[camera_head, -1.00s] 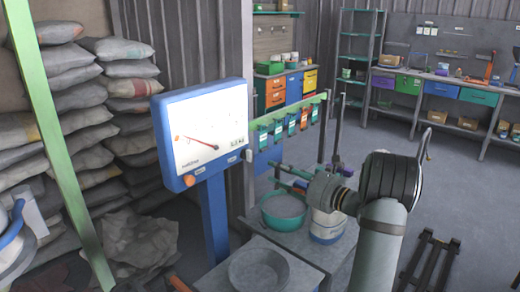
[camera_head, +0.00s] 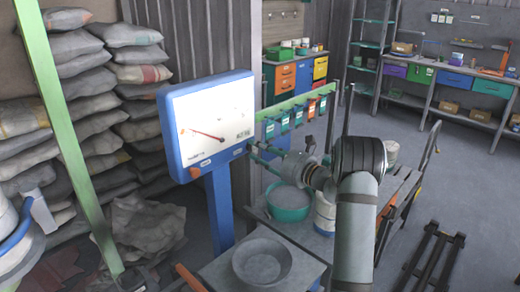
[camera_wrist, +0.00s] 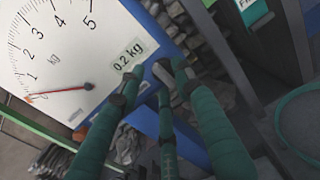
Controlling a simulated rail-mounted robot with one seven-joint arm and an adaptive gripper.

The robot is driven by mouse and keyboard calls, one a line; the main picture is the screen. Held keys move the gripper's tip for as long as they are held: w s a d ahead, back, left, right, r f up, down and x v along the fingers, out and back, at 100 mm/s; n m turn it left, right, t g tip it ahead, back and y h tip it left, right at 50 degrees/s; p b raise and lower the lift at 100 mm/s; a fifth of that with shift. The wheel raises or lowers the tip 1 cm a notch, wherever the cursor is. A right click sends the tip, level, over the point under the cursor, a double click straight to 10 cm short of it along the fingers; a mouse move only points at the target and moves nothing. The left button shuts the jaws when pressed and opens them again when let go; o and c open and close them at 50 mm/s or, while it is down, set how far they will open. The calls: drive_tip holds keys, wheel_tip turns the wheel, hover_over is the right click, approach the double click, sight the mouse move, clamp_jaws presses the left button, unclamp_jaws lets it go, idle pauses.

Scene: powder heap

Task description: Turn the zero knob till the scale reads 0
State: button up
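The scale (camera_head: 212,115) is a blue-framed white dial on a blue post, left of centre in the head view. Its red needle rests near the low end. In the wrist view the dial face (camera_wrist: 55,55) fills the upper left, and its display (camera_wrist: 129,54) reads 0.2 kg. The orange zero knob (camera_head: 195,172) sits at the lower left of the frame; I cannot make it out in the wrist view. My gripper (camera_head: 256,152) has green fingers, spread and empty, right of the scale's lower right corner. Its fingers (camera_wrist: 158,75) also show in the wrist view.
A grey bowl (camera_head: 262,262) stands on a low table in front of the post. A green basin (camera_head: 288,202) and a white tub (camera_head: 325,215) stand below my arm. Stacked sacks (camera_head: 85,90) fill the left. A green post (camera_head: 65,130) stands left of the scale.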

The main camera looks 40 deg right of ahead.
drive_tip(key=c, duration=0.3)
clamp_jaws()
idle(0.3)
